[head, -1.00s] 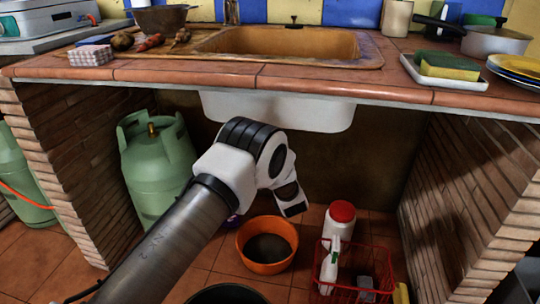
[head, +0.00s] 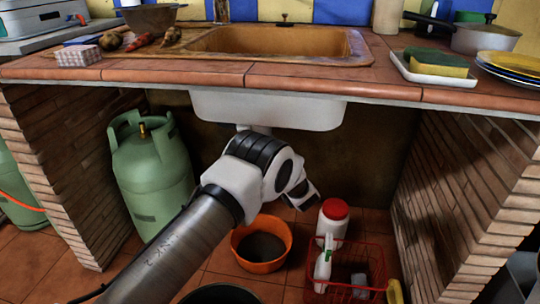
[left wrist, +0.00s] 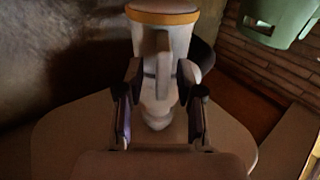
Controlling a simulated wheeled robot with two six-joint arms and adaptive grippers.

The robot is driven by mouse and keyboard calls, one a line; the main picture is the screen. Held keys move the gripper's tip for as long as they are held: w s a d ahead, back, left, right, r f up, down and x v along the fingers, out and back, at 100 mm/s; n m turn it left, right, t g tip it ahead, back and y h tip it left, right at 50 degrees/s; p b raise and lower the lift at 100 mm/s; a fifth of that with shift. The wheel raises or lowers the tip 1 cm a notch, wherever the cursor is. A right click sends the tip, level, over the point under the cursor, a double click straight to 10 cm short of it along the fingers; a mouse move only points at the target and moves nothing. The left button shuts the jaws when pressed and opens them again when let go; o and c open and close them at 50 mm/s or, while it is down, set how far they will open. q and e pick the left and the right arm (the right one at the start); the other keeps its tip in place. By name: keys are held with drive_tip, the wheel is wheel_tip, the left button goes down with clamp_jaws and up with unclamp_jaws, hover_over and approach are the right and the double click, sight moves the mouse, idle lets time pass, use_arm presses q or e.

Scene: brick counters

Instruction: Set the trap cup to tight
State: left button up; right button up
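In the left wrist view, which appears upside down, a pale trap (left wrist: 163,95) extends from the sink's pale underside (left wrist: 65,130). Its wide cup (left wrist: 163,32) has an orange-brown band and a narrow upright tab (left wrist: 163,55) facing me. My left gripper (left wrist: 161,72) has its fingers apart on either side of the trap, with the tab between them. I see gaps beside the tab; contact with the body behind is unclear. In the head view, a short white part of the trap (head: 254,129) shows under the basin; my left arm hides the rest and the fingers. My right gripper is out of view.
A green gas cylinder (head: 152,180) stands left under the counter (head: 210,73). An orange bowl (head: 261,262), a white bottle with red lid (head: 332,225) and a red wire basket (head: 350,292) are on the floor. Brick walls (head: 465,190) bound the space.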

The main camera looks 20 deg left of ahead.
use_arm(q)
drive_tip(key=shift+d, duration=0.1)
drive_tip(key=v, duration=1.2)
